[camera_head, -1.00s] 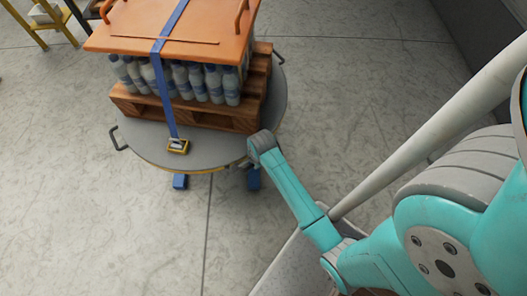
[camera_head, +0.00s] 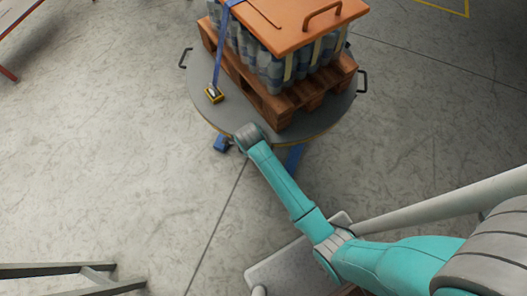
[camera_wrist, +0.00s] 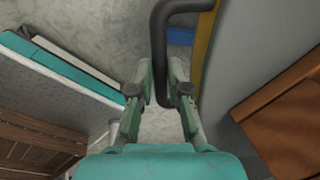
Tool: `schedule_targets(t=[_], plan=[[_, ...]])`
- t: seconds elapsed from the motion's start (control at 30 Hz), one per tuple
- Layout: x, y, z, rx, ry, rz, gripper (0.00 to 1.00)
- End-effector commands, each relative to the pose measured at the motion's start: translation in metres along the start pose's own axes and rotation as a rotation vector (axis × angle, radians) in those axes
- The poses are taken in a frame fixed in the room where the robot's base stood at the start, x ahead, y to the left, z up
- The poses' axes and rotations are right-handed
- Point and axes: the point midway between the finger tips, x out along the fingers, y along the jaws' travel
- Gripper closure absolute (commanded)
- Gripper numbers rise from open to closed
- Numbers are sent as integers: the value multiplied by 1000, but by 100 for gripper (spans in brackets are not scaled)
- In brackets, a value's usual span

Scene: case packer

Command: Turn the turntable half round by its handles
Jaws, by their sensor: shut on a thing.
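The round grey turntable (camera_head: 328,117) carries a wooden pallet (camera_head: 262,92) of bottles (camera_head: 262,62) under an orange top board (camera_head: 290,25), held by a blue strap (camera_head: 222,45). One dark handle (camera_head: 184,59) shows at its left rim and another (camera_head: 363,82) at its right rim. My gripper (camera_wrist: 162,84) is shut on a third dark bent handle (camera_wrist: 158,45), which passes between its fingers beside the turntable's yellow edge. In the head view my wrist is at the near rim and hides the gripper and this handle.
The strap's yellow buckle (camera_head: 214,94) lies on the turntable near its left edge. Blue feet (camera_head: 294,157) show below the rim. A grey metal frame (camera_head: 70,276) stands at the lower left. The concrete floor left of the turntable is clear.

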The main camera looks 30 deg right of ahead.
Motion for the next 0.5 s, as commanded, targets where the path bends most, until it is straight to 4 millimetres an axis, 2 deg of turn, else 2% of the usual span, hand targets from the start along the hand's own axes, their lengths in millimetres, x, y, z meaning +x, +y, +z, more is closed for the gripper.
schedule_targets(t=[0.2,0.5], plan=[[0,1,10,18,4,3,100],[1,1,10,22,5,3,100]])
